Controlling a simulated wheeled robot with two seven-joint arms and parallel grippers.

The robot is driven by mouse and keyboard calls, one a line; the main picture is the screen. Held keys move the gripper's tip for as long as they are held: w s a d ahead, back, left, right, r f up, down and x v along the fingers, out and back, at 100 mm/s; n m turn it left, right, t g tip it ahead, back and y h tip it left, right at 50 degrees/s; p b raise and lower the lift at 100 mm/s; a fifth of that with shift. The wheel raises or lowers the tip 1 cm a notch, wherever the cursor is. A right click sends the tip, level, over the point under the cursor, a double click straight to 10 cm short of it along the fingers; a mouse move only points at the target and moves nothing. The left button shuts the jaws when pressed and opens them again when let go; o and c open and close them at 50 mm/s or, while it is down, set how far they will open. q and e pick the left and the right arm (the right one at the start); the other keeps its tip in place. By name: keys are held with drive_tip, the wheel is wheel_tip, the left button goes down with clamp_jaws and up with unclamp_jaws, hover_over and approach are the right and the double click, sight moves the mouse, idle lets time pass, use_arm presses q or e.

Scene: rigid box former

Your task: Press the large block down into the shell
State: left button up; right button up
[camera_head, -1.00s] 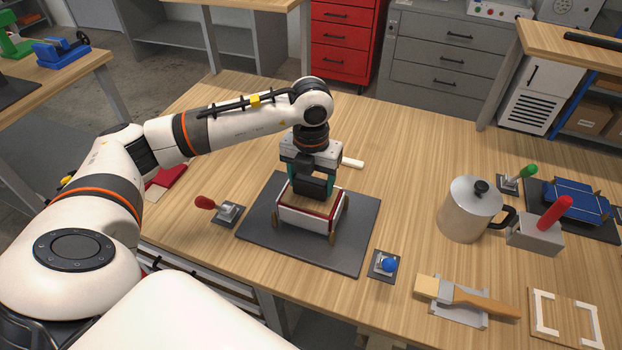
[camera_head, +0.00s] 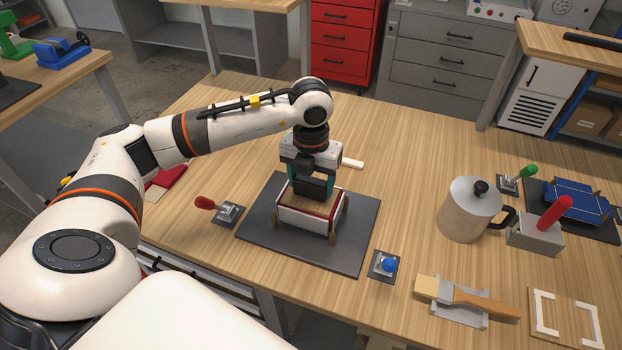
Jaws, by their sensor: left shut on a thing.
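The shell (camera_head: 305,219) is an open box with white outer walls and a dark red inside edge. It sits on a dark grey mat (camera_head: 270,248), with tan tabs at its ends. My left gripper (camera_head: 312,190) points straight down over the shell, its teal fingers reaching to the opening. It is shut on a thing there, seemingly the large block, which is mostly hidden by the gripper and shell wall. A black boxy shape shows between the fingers; I cannot tell whether it is block or gripper. How deep the block sits is hidden. My right gripper is out of view.
A red-handled toggle clamp (camera_head: 227,212) stands left of the mat, a blue-knobbed one (camera_head: 385,265) at its front right. A white stick (camera_head: 352,163) lies behind.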

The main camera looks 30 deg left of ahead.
use_arm(q)
drive_tip(key=shift+s+f, duration=0.15)
drive_tip(key=shift+f, duration=0.1)
drive_tip(key=shift+w+r+p, duration=0.2)
drive_tip(key=shift+r+p, duration=0.5)
drive_tip(key=shift+r, duration=0.3)
drive_tip(key=shift+r+p, duration=2.2)
drive_tip(key=shift+r, duration=1.55)
